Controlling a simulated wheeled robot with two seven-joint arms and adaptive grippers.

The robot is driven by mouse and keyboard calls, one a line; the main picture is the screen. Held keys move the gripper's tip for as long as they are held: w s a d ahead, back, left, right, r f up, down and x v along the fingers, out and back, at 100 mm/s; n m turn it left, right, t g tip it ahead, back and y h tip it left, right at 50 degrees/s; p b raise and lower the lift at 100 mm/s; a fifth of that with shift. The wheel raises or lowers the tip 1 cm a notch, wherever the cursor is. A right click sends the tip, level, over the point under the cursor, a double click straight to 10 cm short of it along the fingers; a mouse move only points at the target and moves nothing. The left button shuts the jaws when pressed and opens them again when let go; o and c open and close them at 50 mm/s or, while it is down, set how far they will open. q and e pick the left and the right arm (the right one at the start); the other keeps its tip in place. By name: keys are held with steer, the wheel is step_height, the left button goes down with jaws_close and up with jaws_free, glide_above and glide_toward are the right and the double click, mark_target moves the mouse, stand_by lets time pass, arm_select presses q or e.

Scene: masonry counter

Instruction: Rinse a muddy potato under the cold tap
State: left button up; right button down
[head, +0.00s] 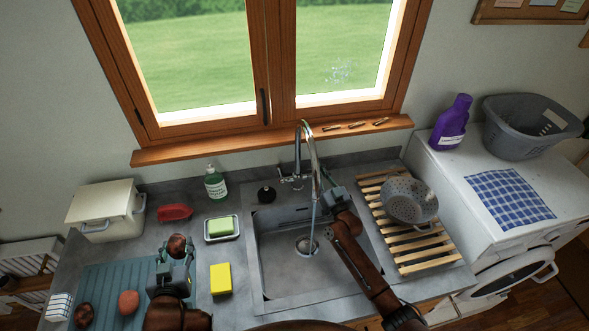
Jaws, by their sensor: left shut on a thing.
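A brown potato (177,242) is between the fingers of my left gripper (176,252), which is shut on it above the counter, left of the sink. The curved metal tap (304,135) stands behind the sink (269,262). A thin stream of water (312,225) runs from its spout toward the drain. My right gripper (331,193) is beside the tap spout, over the sink's right rear. Its fingers are too small and overlapped to tell open from shut. A dark brown potato (84,315) and a reddish one (128,302) lie on the teal mat (100,275).
A yellow sponge (220,279) lies between the mat and sink. Behind it are a dish with a green sponge (221,226), a soap bottle (215,183) and a red item (174,212). A colander (408,198) sits on a wooden rack (417,247) right of the sink.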

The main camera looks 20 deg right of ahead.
stand_by(0.3)
steer(key=c, duration=2)
jaws_free()
steer(key=shift+c, duration=0.2)
steer(key=v, duration=1.2)
steer(key=shift+s, duration=0.1)
